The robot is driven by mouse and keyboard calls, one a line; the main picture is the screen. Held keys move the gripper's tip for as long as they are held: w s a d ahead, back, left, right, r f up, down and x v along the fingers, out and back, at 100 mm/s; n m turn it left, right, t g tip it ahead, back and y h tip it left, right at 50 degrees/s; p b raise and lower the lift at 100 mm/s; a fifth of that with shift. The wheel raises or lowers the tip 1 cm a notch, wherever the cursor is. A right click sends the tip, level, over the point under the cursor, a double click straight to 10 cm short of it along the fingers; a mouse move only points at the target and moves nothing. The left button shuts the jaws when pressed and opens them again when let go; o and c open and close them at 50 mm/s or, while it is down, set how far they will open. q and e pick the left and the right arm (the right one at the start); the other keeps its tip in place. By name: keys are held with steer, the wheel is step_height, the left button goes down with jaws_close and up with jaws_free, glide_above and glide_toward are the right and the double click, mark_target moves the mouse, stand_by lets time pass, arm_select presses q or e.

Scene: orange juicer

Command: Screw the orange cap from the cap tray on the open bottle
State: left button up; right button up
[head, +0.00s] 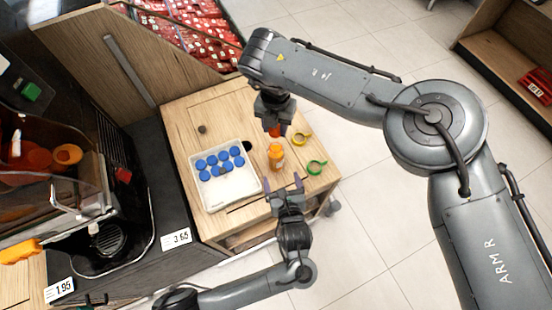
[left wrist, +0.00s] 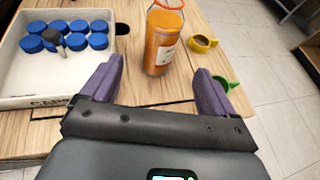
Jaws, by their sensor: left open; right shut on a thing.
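The open bottle (head: 276,158), filled with orange juice, stands upright on the wooden table. It also shows in the left wrist view (left wrist: 163,45), with its top near the upper edge. My right gripper (head: 274,127) points down just behind the bottle in the head view, shut on a small orange thing (head: 274,132) that looks like the orange cap. An orange rim (left wrist: 168,4) shows at the bottle's top in the wrist view; I cannot tell whether it touches. My left gripper (head: 284,187) is open and empty, its purple fingers in front of the bottle. The white cap tray (head: 229,199) holds several blue caps (head: 222,163).
A yellow cup-like piece (head: 302,138) and a green one (head: 316,167) lie right of the bottle. A dark knob-like thing (left wrist: 53,37) stands in the tray among the blue caps. The juicer (head: 60,185) is at the left. The table's right edge is close.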

arm_select(q)
steer(key=shift+x, duration=6)
steer(key=shift+s, duration=0.1)
steer(key=c, duration=1.5)
arm_select(e)
glide_above(275, 146)
steer(key=shift+f, duration=2.55)
steer(key=shift+f, duration=0.1)
steer(key=shift+f, duration=0.75)
steer(key=shift+f, duration=0.55)
